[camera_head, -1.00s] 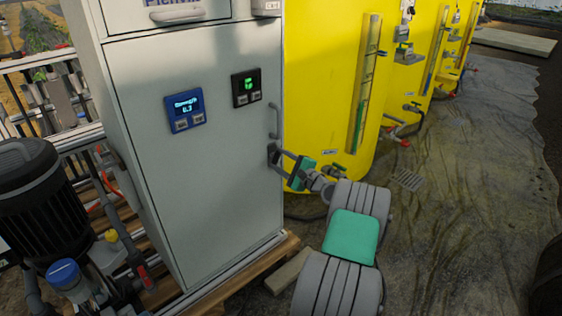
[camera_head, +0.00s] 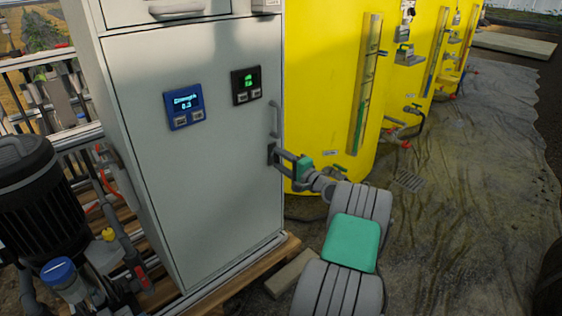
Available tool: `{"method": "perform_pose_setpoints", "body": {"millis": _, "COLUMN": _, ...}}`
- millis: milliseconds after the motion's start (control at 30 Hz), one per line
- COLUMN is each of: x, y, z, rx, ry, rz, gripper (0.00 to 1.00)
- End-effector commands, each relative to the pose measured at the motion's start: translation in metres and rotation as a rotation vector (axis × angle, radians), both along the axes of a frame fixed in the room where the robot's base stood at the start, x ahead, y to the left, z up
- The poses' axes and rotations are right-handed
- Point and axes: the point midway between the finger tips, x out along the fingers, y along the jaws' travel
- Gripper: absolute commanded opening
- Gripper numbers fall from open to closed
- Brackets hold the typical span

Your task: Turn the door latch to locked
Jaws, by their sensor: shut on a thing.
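The grey cabinet door (camera_head: 200,170) is shut and flat in its frame. The door latch (camera_head: 269,154) is a small dark piece at the door's right edge, below the vertical handle. My gripper (camera_head: 276,155) reaches in from the right and is shut on the latch. The fingers cover most of the latch, so I cannot tell its exact angle.
A vertical grey handle (camera_head: 274,118) sits just above the latch. A blue display (camera_head: 184,107) and a black display (camera_head: 246,85) are on the door. A yellow tank (camera_head: 325,90) stands close behind my gripper. A black motor (camera_head: 38,200) is at the left. Floor at the right is open.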

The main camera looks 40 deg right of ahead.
Motion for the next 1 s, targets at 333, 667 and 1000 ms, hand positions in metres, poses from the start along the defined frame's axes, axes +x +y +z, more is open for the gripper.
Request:
{"method": "perform_pose_setpoints", "body": {"millis": 333, "x": 0.000, "y": 0.000, "z": 0.000, "rx": -0.004, "ry": 0.001, "rz": 0.001, "gripper": 0.07}}
{"method": "perform_pose_setpoints", "body": {"millis": 667, "x": 0.000, "y": 0.000, "z": 0.000, "rx": -0.003, "ry": 0.001, "rz": 0.000, "gripper": 0.69}}
{"method": "perform_pose_setpoints", "body": {"millis": 1000, "x": -0.021, "y": -0.002, "z": 0.003, "rx": 0.000, "ry": 0.001, "rz": -0.004, "gripper": 0.69}}
